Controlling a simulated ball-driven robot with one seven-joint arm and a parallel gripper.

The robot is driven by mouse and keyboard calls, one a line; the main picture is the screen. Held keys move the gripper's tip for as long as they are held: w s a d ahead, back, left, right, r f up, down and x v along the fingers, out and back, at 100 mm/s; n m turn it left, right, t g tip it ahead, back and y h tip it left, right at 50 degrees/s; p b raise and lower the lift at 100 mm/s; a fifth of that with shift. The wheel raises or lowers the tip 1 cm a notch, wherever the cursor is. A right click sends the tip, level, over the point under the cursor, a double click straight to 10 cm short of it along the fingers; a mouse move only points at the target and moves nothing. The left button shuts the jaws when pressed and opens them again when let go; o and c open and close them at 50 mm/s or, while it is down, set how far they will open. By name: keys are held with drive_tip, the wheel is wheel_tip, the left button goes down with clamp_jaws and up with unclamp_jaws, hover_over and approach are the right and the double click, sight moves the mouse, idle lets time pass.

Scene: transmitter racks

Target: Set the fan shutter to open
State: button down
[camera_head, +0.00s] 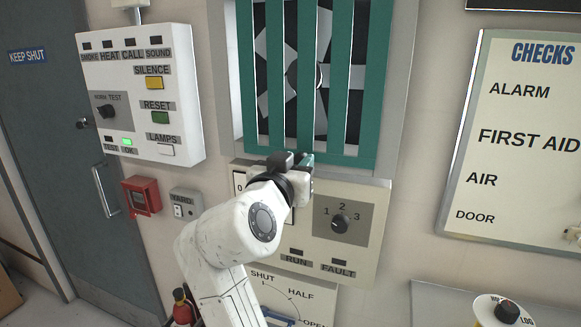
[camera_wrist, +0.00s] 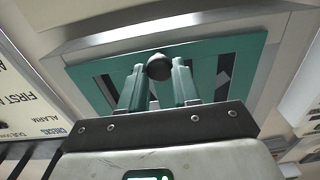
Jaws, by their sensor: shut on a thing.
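The fan shutter is a green slatted panel (camera_head: 370,80) in a pale frame, with upright slats and gaps through which the fan (camera_head: 275,65) shows. It also fills the upper middle of the wrist view (camera_wrist: 245,58). My gripper (camera_head: 293,163) is at the shutter's lower edge. In the wrist view its two fingers (camera_wrist: 158,82) stand on either side of a dark round knob (camera_wrist: 159,66) in front of the green panel, and are shut on it. My gripper hides the knob in the head view.
Below the shutter is a control panel (camera_head: 370,255) with a 1-2-3 dial (camera_head: 340,223). A SHUT/HALF/OPEN plate (camera_head: 318,297) sits lower, partly behind my arm. An alarm box (camera_head: 185,75) and red call point (camera_head: 142,197) are left; a checks board (camera_head: 510,190) is right.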

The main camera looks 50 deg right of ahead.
drive_tip(key=shift+s, duration=0.1)
drive_tip(key=c, duration=0.8)
unclamp_jaws()
drive_tip(key=shift+s+d, duration=0.1)
drive_tip(key=shift+s, duration=0.05)
drive_tip(key=b+v, duration=0.3)
drive_tip(key=v, duration=0.7)
drive_tip(key=shift+a, duration=0.45)
